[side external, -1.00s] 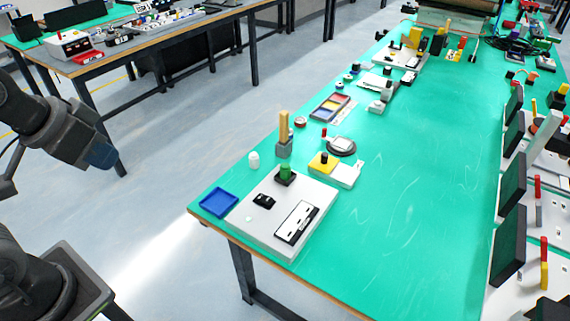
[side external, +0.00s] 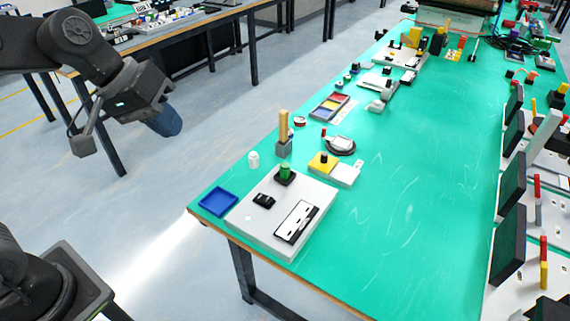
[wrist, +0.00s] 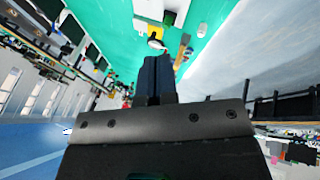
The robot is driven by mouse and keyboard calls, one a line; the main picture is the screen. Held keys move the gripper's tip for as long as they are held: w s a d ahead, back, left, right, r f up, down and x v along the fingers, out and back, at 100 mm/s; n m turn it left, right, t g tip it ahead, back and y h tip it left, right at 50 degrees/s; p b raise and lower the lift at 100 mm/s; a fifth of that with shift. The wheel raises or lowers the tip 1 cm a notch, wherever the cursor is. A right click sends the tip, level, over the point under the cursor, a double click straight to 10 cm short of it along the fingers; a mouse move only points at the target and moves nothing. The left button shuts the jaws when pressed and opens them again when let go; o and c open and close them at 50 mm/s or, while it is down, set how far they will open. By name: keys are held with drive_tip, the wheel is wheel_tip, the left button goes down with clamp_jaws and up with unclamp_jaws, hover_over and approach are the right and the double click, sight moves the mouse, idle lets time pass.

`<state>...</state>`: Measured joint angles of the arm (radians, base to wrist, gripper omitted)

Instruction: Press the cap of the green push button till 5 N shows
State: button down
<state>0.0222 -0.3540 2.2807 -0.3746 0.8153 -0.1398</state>
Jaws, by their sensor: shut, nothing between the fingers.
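The green push button (side external: 285,173) stands on a dark base at the back of a light grey panel box (side external: 247,222), near the front left corner of the green table. The same box also holds a black switch (side external: 264,200) and a white-and-black readout (side external: 297,222), too small to read. My gripper (side external: 168,123) is over the floor, left of the table and well apart from the button. Its blue fingers are together and empty; they also show in the wrist view (wrist: 153,78). The green button appears small beyond them in the wrist view (wrist: 169,18).
The table's right middle is clear.

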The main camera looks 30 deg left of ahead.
drive_tip(key=w+d+f+n+h, duration=0.2)
drive_tip(key=w+n, duration=0.1)
drive_tip(key=w, duration=0.4)
drive_tip(key=w+d+f+n+h, duration=0.1)
drive_tip(key=w+d+n, duration=0.15)
drive_tip(key=w, duration=0.45)
drive_tip(key=n+h, duration=0.1)
drive_tip(key=n, duration=0.6)
hover_over(284, 166)
wheel_tip(284, 166, down, 10)
drive_tip(key=shift+t, duration=0.3)
drive_tip(key=shift+f, duration=4.3)
drive_tip(key=shift+f, duration=0.1)
drive_tip(key=shift+f, duration=0.35)
